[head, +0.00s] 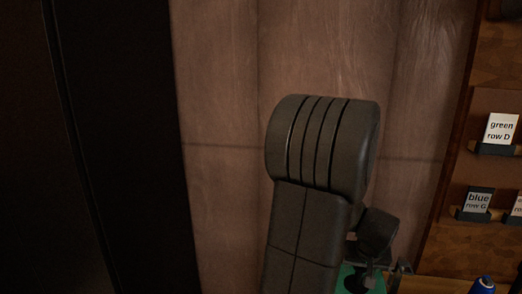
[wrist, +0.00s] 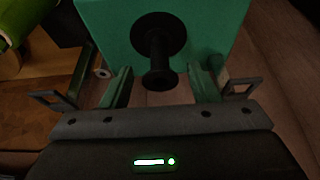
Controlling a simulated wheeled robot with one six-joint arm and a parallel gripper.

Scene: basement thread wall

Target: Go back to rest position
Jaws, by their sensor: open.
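My gripper (wrist: 160,84) is open in the wrist view, with one finger on each side of the picture's middle. A green box-like thing (wrist: 105,25) with a black round knob (wrist: 160,55) on its face is just beyond the fingers. The knob lies between the two fingers in the picture, with gaps on both sides, and I see no finger closed on it. In the head view my arm stands in front of the wall, and a bit of green (head: 377,284) shows low behind it. My fingers are mostly hidden there.
A wooden rack at the right of the head view bears a "green row D" card (head: 501,128) and a "blue row G" card (head: 478,200). A blue thing (head: 482,286) stands below. A brown panelled wall (head: 225,90) is behind my arm. A dark panel (head: 115,140) fills the left.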

